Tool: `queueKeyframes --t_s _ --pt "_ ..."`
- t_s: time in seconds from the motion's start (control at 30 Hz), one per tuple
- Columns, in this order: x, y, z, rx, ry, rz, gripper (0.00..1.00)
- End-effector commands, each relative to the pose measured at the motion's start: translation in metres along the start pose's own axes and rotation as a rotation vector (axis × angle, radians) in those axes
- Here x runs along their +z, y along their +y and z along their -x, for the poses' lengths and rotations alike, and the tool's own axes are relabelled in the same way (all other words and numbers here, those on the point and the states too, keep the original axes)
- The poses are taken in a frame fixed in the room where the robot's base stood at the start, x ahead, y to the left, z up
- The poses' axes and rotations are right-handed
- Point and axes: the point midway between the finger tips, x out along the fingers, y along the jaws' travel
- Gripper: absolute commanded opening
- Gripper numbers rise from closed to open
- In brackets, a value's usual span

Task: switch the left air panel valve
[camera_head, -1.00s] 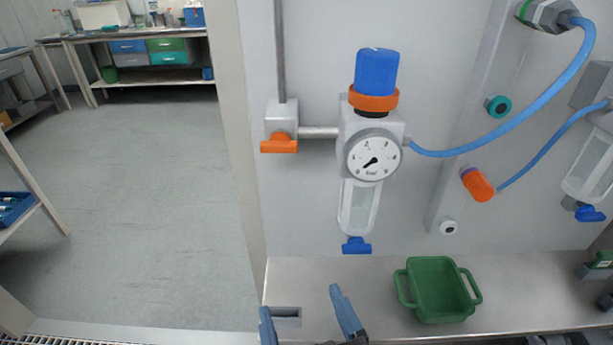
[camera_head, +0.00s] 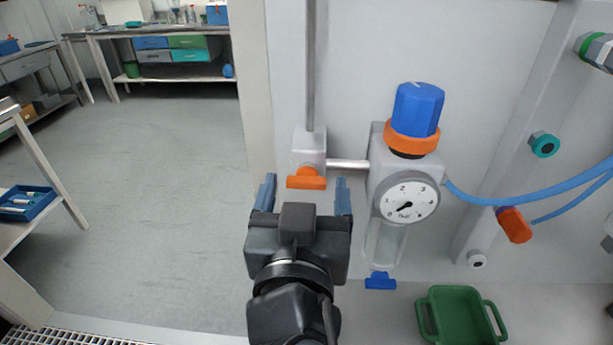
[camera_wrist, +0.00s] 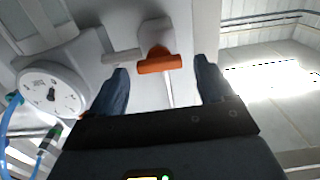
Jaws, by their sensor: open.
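The left air panel valve is a grey block with an orange handle (camera_head: 306,178) on the panel, left of the pressure gauge. The handle lies crosswise to the vertical pipe above it. My gripper (camera_head: 307,192) is open in front of the valve, its blue fingers on either side of the handle. In the wrist view the orange handle (camera_wrist: 160,62) shows between and beyond the open fingers of my gripper (camera_wrist: 163,85), with gaps on both sides. I see no contact.
The round gauge (camera_head: 409,201) and its blue-capped regulator (camera_head: 416,108) stand close to the right of my gripper. A blue drain valve (camera_head: 380,281) hangs below the gauge. A green bin (camera_head: 461,315) sits on the ledge at lower right. Open floor lies left.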

Motion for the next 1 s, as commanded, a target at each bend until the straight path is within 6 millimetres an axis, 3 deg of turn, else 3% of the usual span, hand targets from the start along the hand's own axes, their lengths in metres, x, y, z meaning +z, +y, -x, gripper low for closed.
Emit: queueKeyframes --t_s 0.2,0.47,1.0 --pt "0.0 0.0 -0.015 0.0 0.0 0.001 0.81" --pt "0.001 0.0 -0.016 -0.001 -0.001 0.001 0.81" --pt "0.001 0.0 -0.016 0.0 -0.001 0.001 0.29"
